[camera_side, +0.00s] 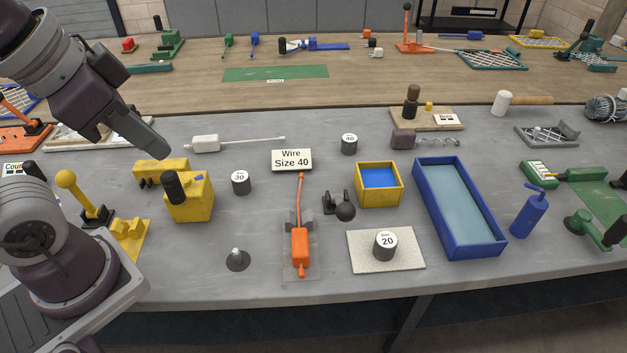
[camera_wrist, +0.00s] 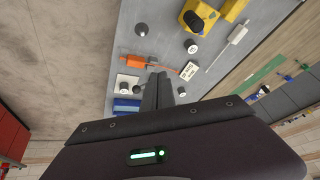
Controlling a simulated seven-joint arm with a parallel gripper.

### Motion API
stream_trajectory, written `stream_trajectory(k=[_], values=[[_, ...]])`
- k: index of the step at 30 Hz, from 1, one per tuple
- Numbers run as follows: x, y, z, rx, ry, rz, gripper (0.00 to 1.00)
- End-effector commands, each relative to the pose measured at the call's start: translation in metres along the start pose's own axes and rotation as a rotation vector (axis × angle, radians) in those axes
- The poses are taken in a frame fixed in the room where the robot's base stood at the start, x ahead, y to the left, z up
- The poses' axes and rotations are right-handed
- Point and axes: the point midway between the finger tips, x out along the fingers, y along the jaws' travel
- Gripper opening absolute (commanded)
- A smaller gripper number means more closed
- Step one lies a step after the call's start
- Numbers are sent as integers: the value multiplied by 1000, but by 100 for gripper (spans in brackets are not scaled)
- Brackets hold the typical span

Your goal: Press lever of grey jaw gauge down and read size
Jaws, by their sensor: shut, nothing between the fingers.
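A small dark grey device with a round ball knob (camera_side: 339,204), which looks like the jaw gauge, stands on the grey bench in the side view, right of the orange tool (camera_side: 300,246). Its jaws and any size marking are too small to read. My gripper (camera_side: 158,148) is shut and empty, high at the left and well apart from the gauge. In the wrist view my shut fingers (camera_wrist: 157,88) point at the bench and seem to hide most of the gauge. A white sign (camera_side: 291,160) behind the orange tool reads "Wire Size 40".
A can marked 20 (camera_side: 386,245) stands on a pale plate. Cans marked 30 (camera_side: 240,182) and 40 (camera_side: 349,144) stand farther back. A yellow box (camera_side: 379,169) and a blue tray (camera_side: 428,181) are to the right. A yellow machine (camera_side: 188,205) stands at the left.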

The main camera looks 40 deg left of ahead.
Motion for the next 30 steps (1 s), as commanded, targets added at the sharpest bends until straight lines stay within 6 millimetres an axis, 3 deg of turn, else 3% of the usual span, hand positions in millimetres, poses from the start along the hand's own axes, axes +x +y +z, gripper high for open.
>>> stream_trajectory(k=[5,9,12,15,19,23,30], values=[[37,33,-78,716,-135,24,0],[98,100,-124,1344,-206,88,0],[142,151,-133,1699,-231,143,0],[173,186,-132,1928,-241,181,0],[191,204,-128,2046,-244,202,0],[205,203,-124,2052,-246,205,0],[255,197,-111,2048,-249,205,0]])
